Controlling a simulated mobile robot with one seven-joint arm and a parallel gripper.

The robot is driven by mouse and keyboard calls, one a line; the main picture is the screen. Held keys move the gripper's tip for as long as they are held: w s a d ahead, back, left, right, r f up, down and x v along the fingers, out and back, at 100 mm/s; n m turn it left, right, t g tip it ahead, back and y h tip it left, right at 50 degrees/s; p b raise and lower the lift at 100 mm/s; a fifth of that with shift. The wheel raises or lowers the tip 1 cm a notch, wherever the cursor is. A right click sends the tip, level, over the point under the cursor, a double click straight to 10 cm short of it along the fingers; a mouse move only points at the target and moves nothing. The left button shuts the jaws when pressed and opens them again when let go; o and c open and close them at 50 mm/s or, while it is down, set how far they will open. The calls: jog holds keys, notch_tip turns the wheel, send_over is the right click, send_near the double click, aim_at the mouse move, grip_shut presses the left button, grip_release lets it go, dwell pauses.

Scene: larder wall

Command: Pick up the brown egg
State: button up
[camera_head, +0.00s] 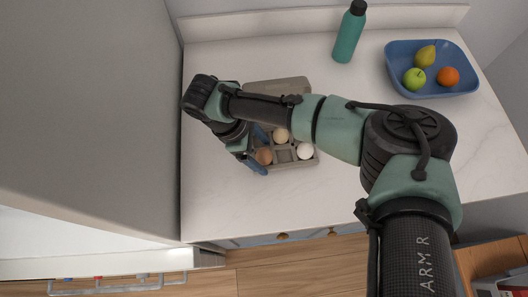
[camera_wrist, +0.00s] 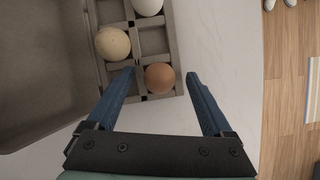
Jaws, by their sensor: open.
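The brown egg (camera_wrist: 159,78) sits in a corner compartment of the grey egg carton (camera_wrist: 176,56). It also shows in the head view (camera_head: 264,156) at the carton's near left corner. My gripper (camera_wrist: 166,76) is open, its two blue fingers on either side of the brown egg; the left fingertip is over the carton and the right one is outside the carton's edge. The fingers look apart from the egg. A cream egg (camera_wrist: 112,43) and a white egg (camera_wrist: 149,5) sit in other compartments. In the head view my arm hides part of the carton.
A blue tray (camera_head: 399,93) with a pear (camera_head: 425,55), a green apple (camera_head: 414,79) and an orange (camera_head: 448,76) stands at the back right. A teal bottle (camera_head: 348,38) stands behind the carton. The counter (camera_head: 225,205) is clear in front; a grey wall stands at left.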

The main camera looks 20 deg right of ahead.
grip_shut()
dwell(0.3)
